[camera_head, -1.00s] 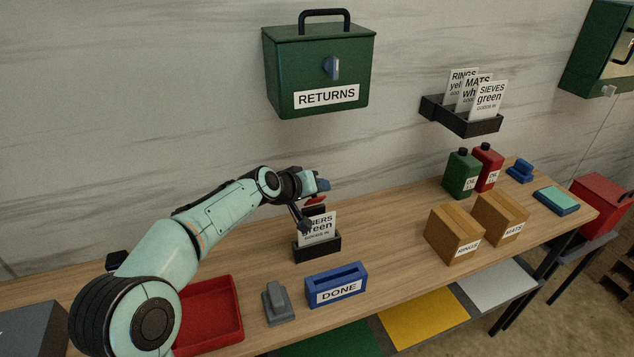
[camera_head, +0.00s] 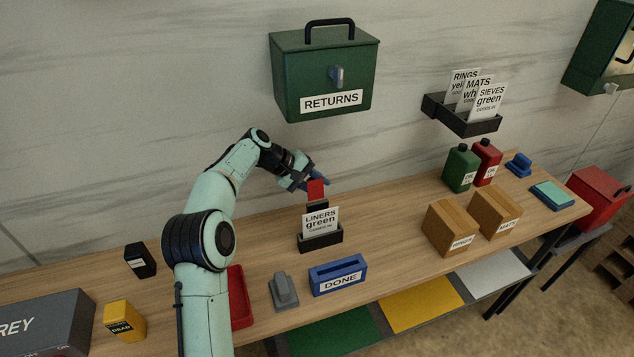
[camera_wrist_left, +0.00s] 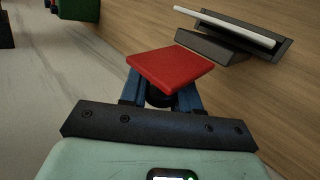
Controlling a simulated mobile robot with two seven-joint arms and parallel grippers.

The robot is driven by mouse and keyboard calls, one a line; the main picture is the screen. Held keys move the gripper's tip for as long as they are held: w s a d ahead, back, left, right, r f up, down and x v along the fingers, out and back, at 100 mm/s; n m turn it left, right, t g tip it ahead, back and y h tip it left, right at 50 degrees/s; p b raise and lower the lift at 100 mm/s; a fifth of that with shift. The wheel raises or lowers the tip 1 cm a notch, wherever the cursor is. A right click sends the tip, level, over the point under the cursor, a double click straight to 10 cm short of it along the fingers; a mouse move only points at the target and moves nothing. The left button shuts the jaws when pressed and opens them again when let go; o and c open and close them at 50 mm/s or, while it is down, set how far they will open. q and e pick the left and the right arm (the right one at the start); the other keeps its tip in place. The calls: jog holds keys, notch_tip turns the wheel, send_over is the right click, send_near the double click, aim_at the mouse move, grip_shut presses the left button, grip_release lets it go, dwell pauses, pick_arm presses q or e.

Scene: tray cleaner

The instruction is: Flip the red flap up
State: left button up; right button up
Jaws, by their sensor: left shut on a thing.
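The red flap (camera_head: 316,190) stands upright above the black holder (camera_head: 321,238), with its red face toward the head camera. In the left wrist view the flap (camera_wrist_left: 170,68) lies across the blue fingertips and hides part of them. My left gripper (camera_head: 319,177) is at the flap from behind and above, shut on it. In the left wrist view the gripper (camera_wrist_left: 160,97) has its fingers on both sides of a dark round part under the flap. A white card reading LINERS green (camera_head: 320,221) stands in the holder. My right gripper is not in view.
A blue DONE box (camera_head: 338,275) and a grey block (camera_head: 283,291) stand in front of the holder. A red tray (camera_head: 240,298) is partly behind my arm. Cardboard boxes (camera_head: 450,229) stand right. The green RETURNS box (camera_head: 325,76) hangs above. The table between holder and cardboard boxes is clear.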

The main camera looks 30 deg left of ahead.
pick_arm(q)
jog(key=shift+w+a+n+h, duration=0.1)
jog(key=shift+w+n+h, duration=0.05)
jog(key=shift+n+h, duration=0.15)
jog(key=shift+g, duration=0.3)
jog(key=o, duration=0.8)
jog(key=shift+o, duration=1)
jog(key=shift+f, duration=0.15)
jog(key=v, duration=1.3)
jog(key=shift+a, duration=0.25)
